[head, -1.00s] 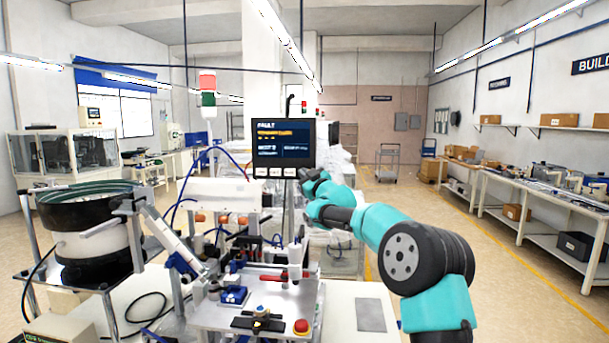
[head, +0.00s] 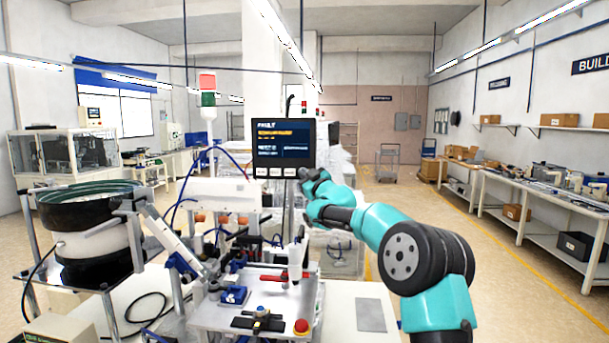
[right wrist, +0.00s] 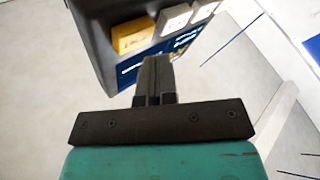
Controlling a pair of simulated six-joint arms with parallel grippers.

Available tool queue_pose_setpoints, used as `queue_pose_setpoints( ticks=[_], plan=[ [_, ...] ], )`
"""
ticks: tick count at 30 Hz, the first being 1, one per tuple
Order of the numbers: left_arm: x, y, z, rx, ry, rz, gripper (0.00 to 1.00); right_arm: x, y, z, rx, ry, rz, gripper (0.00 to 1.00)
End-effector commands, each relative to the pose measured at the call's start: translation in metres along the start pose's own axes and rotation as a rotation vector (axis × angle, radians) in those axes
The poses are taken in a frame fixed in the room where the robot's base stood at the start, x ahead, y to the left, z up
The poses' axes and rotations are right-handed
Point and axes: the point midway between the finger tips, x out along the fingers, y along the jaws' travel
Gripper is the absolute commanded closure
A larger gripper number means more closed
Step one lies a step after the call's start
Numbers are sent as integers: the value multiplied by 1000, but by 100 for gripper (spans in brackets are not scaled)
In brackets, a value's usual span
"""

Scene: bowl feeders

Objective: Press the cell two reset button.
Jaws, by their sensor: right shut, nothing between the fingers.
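A dark panel (head: 283,143) with a lit fault screen stands upright at mid-height in the head view. A row of pale buttons (head: 275,172) runs along its lower edge. The right wrist view shows the panel tilted at the top, with a yellow button (right wrist: 133,36) and white buttons (right wrist: 174,18) beside it. Their labels are too small to read, so I cannot tell which one is for cell two. My right gripper (right wrist: 157,64) is shut and empty, its fingertips close below the yellow button; contact cannot be told. My left gripper is out of view.
Below the panel is a machine fixture with a red mushroom button (head: 301,327) and a blue button (head: 260,309) at its front. A bowl feeder (head: 88,205) stands at left. A signal tower (head: 208,90) rises behind. A long workbench (head: 545,200) lines the right wall.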

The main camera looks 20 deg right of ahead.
Motion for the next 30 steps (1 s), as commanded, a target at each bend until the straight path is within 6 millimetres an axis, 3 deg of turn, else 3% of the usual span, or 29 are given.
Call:
queue_pose_setpoints(
  ticks=[30],
  plan=[
    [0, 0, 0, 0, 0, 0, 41, 6, 4, 5, 0, 0, 0, 100]
  ],
)
